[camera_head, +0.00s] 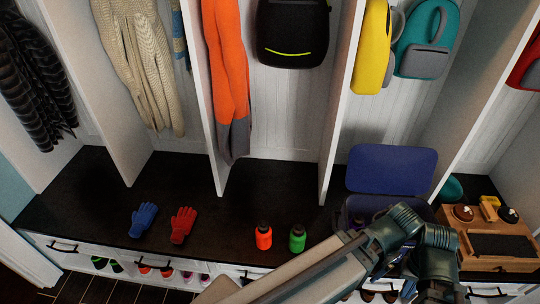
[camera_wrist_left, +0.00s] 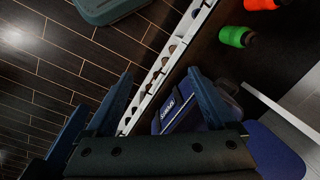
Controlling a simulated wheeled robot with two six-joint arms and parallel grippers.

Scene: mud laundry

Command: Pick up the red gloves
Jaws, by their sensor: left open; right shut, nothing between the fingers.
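A red glove (camera_head: 182,225) lies flat on the dark bench at the left in the head view. It is beside a blue glove (camera_head: 144,220), with a small gap between them. I cannot tell whether a second red glove lies under it. My left gripper (camera_wrist_left: 165,90) is open and empty in its wrist view, over the front edge of the bench by the blue cooler box (camera_wrist_left: 182,116). No glove shows in the left wrist view.
An orange bottle (camera_head: 263,236) and a green bottle (camera_head: 297,238) stand mid-bench. The cooler's raised blue lid (camera_head: 392,170) is behind my arm. A wooden crate (camera_head: 500,255) stands at right. Upright dividers (camera_head: 205,100) split the bench. The bench around the gloves is clear.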

